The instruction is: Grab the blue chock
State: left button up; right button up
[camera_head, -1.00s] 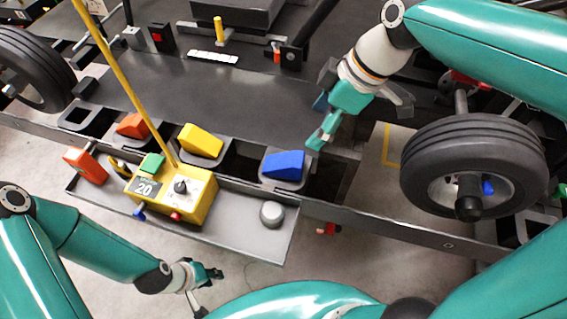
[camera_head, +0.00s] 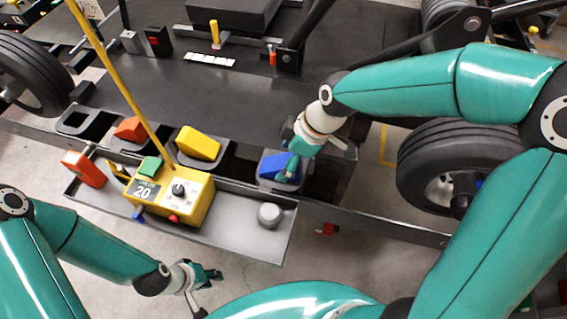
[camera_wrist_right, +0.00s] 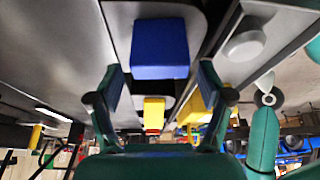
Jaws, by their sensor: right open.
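The blue chock (camera_head: 268,167) sits in a grey holder on the kart stand's edge in the head view, partly covered by my right gripper. In the right wrist view the blue chock (camera_wrist_right: 160,48) lies ahead, between the lines of the two fingers. My right gripper (camera_head: 292,165) is over the chock; its open, empty fingers (camera_wrist_right: 160,80) stand apart on either side of the view. Whether a finger touches the chock cannot be told. My left gripper (camera_head: 210,288) hangs low at the bottom left, its fingers apart and empty, away from the chock.
A yellow chock (camera_head: 198,143) and an orange chock (camera_head: 130,129) sit in holders to the left. A yellow control box (camera_head: 180,195) with a tall yellow pole and a grey knob (camera_head: 270,215) occupy the tray in front. A black wheel (camera_head: 440,165) stands at the right.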

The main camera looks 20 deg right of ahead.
jog(key=shift+x, duration=0.8)
jog(key=c, duration=1.3)
jog(key=shift+r, duration=0.15)
